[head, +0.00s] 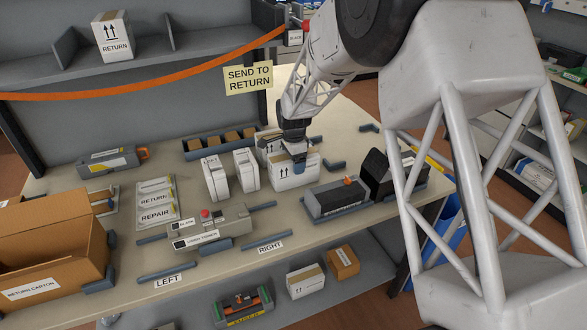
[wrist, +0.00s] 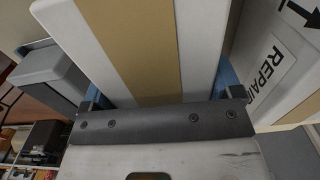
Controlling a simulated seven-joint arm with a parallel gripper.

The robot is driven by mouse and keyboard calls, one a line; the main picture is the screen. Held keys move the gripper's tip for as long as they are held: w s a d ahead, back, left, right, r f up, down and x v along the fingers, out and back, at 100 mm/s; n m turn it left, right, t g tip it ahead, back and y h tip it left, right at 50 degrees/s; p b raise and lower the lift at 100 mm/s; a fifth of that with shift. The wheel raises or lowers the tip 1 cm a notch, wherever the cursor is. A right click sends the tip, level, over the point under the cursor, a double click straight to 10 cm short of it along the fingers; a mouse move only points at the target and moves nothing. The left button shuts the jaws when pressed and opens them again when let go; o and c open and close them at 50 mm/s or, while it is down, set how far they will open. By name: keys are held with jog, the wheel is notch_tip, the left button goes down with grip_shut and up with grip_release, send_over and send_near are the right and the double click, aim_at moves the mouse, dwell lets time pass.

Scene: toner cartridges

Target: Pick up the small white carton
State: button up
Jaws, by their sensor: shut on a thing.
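A small white carton (head: 284,178) with up-arrows on its front stands on the bench, a little right of the middle. My gripper (head: 299,163) comes down on it from above, its blue fingers at the carton's top. In the wrist view the white carton (wrist: 205,40) with a tan tape strip fills the space between the blue fingers, and my gripper (wrist: 160,95) is shut on it. I cannot tell whether the carton is lifted off the bench. A second white carton (head: 264,138) stands just behind it; a carton marked REPAIR (wrist: 275,65) is close beside in the wrist view.
Two white upright items (head: 216,180) stand to the left. A dark cartridge on a tray (head: 336,198) lies close on the right. A blue rack of brown boxes (head: 205,147) is behind. A brown return carton (head: 50,250) is at the left. An orange band (head: 150,89) hangs across the back.

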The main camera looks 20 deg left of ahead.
jog(key=shift+c, duration=0.5)
jog(key=shift+r, duration=0.15)
jog(key=shift+r, duration=4.85)
